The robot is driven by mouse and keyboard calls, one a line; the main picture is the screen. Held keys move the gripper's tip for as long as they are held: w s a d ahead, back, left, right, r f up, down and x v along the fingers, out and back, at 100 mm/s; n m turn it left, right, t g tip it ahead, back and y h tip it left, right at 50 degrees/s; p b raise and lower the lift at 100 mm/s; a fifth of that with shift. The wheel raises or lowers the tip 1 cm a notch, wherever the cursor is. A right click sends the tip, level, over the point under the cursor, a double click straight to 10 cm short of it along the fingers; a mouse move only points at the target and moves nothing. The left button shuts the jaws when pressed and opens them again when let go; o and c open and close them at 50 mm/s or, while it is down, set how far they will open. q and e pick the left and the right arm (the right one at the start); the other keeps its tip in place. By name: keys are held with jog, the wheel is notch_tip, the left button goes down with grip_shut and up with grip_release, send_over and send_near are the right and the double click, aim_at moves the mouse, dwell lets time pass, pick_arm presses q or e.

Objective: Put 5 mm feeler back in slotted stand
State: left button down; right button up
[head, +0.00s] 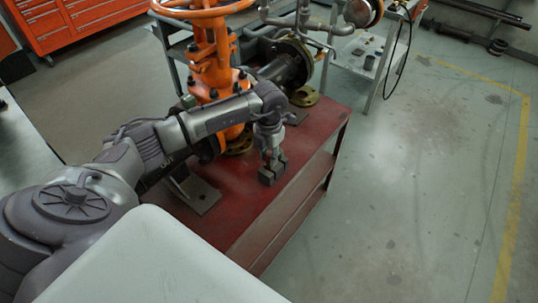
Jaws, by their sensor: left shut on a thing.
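My left gripper (271,155) points down over the right part of the red bench top. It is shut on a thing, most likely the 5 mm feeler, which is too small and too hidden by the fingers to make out. A small dark grey block, seemingly the slotted stand (267,177), is right below the fingertips on the bench. I cannot tell whether the feeler is in a slot or just above it. My right gripper is not in view.
The orange gate valve (212,70) with its handwheel stands on the red bench (228,215) behind my left arm. A flanged pipe (285,65) runs right from it. A grey support plate (198,197) is left of the block. Open floor lies to the right.

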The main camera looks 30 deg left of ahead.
pick_arm(q)
jog(key=shift+f+b, duration=0.95)
jog(key=shift+f, duration=0.4)
jog(key=c, duration=0.9)
grip_release()
jog(key=shift+o, duration=0.2)
jog(key=shift+r, duration=0.3)
notch_tip(320, 180, up, 12)
jog(key=shift+f, duration=0.2)
jog(key=shift+d+f, duration=0.1)
